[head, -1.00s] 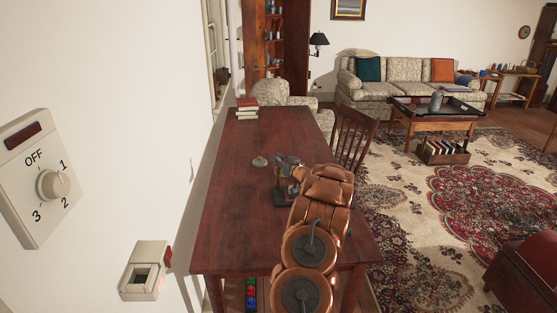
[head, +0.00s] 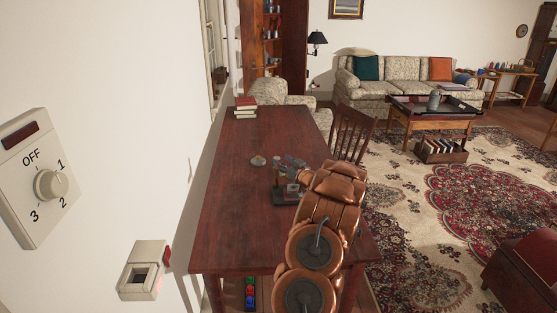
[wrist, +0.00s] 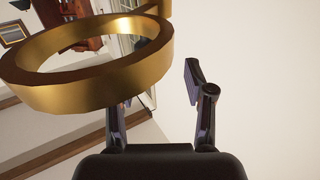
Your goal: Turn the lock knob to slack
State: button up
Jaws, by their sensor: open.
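A small stand with a dark base (head: 284,199) and upright posts is on the red-brown table, just left of my arm. My gripper (head: 292,163) is above and beside it, partly hidden by my own wrist. In the wrist view, my gripper (wrist: 155,100) has its two dark fingers apart with nothing held between them. A large gold ring (wrist: 40,98) with a gold block at its upper right fills the upper left there, close to the camera and overlapping the left finger. No slack marking is readable, and I cannot tell which part is the lock knob.
A wall dial (head: 50,185) marked OFF, 1, 2, 3 and a pale box (head: 145,270) are at left. A chair (head: 352,130) stands at the table's right side.

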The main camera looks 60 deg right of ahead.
jog(key=v, duration=0.7)
jog(key=shift+s+a, duration=0.15)
jog(key=shift+s, duration=0.25)
